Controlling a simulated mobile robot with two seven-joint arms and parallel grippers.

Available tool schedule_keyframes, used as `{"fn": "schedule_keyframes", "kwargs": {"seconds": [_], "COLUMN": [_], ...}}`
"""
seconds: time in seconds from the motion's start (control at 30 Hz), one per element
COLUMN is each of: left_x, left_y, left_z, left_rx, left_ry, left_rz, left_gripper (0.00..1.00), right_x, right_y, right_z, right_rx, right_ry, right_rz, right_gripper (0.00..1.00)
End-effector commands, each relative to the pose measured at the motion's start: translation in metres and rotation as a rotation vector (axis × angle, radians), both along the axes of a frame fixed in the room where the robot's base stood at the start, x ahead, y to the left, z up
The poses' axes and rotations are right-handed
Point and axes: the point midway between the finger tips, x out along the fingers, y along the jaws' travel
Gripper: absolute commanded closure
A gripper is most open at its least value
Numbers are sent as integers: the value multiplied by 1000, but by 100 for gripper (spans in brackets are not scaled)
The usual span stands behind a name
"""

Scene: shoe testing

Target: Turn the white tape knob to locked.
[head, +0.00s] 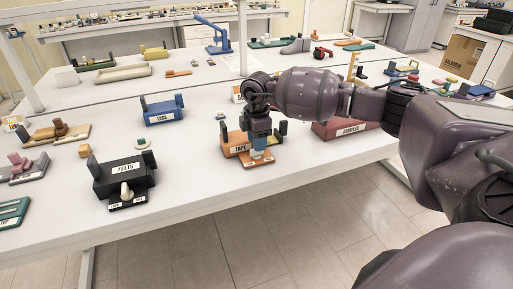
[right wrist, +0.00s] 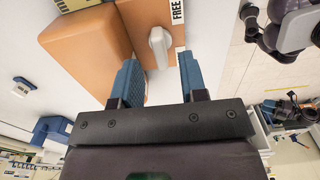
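The orange tape box (head: 236,147), labelled TAPE, stands near the front edge of the table. Its low orange base also shows in the right wrist view (right wrist: 140,18). The white tape knob (right wrist: 159,46) sits on that base in the right wrist view, beside a label reading FREE. My right gripper (head: 259,148) points down over the front of the box. Its blue fingers (right wrist: 158,66) are apart, with the knob ahead of the gap between them and no clear contact. In the head view the gripper mostly hides the knob. My left gripper is out of view.
A black FELTS box (head: 118,178) with its own pale knob (head: 126,191) stands to the left. A blue TABS box (head: 162,110) is behind it. A red SAMPLES box (head: 335,131) stands to the right. Bare white table (head: 195,165) lies between the FELTS and TAPE boxes.

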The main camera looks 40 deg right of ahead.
Motion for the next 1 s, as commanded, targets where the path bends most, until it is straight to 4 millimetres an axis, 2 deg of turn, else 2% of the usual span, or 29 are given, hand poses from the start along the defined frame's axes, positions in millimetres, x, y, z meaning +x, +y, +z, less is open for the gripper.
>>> {"fn": "schedule_keyframes", "kwargs": {"seconds": [0.03, 0.2, 0.6, 0.87, 1.0], "left_x": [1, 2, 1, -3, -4], "left_y": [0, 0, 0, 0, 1], "left_z": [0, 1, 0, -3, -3], "left_rx": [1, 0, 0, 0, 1], "left_ry": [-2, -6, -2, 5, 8], "left_rz": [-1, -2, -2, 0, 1], "left_gripper": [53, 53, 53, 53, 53], "right_x": [0, 0, 0, 0, 0], "right_y": [0, 1, 0, 0, 1], "right_z": [-8, -23, -27, -27, -27], "right_rx": [0, 1, 1, 1, 1], "right_ry": [2, 1, 0, 0, 0], "right_rz": [1, 1, 1, 1, 2], "right_gripper": [61, 61, 61, 100, 100]}}
